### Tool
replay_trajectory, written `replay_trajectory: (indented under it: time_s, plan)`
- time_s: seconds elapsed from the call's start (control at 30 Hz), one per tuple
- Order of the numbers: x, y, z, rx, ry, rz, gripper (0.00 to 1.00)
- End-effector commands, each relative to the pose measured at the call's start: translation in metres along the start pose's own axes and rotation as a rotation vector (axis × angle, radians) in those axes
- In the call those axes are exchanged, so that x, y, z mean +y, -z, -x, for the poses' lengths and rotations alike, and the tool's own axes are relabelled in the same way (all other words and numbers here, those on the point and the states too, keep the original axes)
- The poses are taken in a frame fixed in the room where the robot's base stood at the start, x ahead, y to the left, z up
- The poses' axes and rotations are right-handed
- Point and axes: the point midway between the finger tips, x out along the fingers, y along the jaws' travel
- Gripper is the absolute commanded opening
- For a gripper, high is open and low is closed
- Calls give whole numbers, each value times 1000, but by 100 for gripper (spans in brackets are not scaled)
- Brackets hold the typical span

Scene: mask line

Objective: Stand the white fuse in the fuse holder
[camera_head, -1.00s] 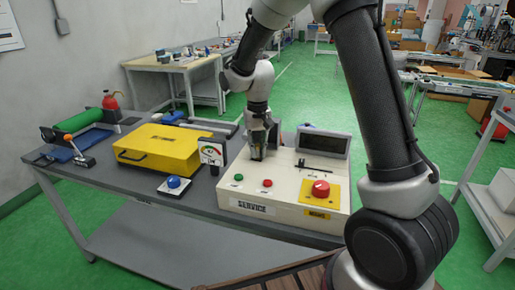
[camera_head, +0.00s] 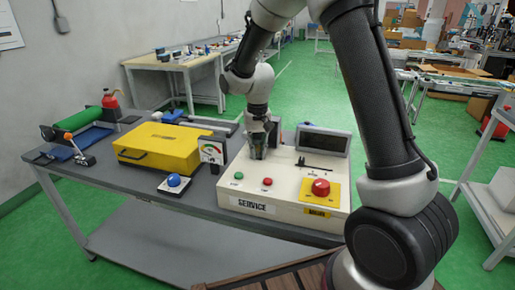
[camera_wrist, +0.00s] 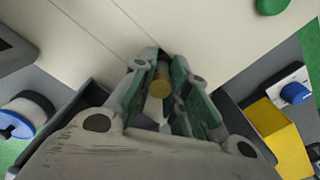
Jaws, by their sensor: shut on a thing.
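The white fuse (camera_wrist: 153,110) shows in the wrist view between the fingers of my gripper (camera_wrist: 163,72), with a brass-coloured cap (camera_wrist: 160,82) at one end. My gripper is shut on it. In the head view my gripper (camera_head: 257,154) points down over the back left part of the cream SERVICE console (camera_head: 225,192). The fuse cannot be made out there. I cannot make out the fuse holder in either view. I cannot tell whether the fuse touches the console.
The console carries a green button (camera_head: 239,175), a red button (camera_head: 267,182), a large red knob (camera_head: 321,187) and a dark display (camera_head: 325,141). A gauge (camera_head: 211,152), a blue button box (camera_head: 173,183) and a yellow case (camera_head: 158,148) stand to its left.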

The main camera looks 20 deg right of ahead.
Motion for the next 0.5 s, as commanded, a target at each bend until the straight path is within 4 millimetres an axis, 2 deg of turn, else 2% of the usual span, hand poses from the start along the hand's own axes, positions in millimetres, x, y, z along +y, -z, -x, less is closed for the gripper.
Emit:
replay_trajectory:
  time_s: [0.03, 0.07, 0.1, 0.37, 0.5]
  plan:
    - [0, 0, -1, 0, 0, 0, 0]
    - [0, 0, -1, 0, 0, 0, 21]
    - [0, 0, -1, 0, 0, 0, 25]
    - [0, 0, 0, 0, 0, 0, 25]
    - [0, 1, 6, 3, 1, 0, 25]
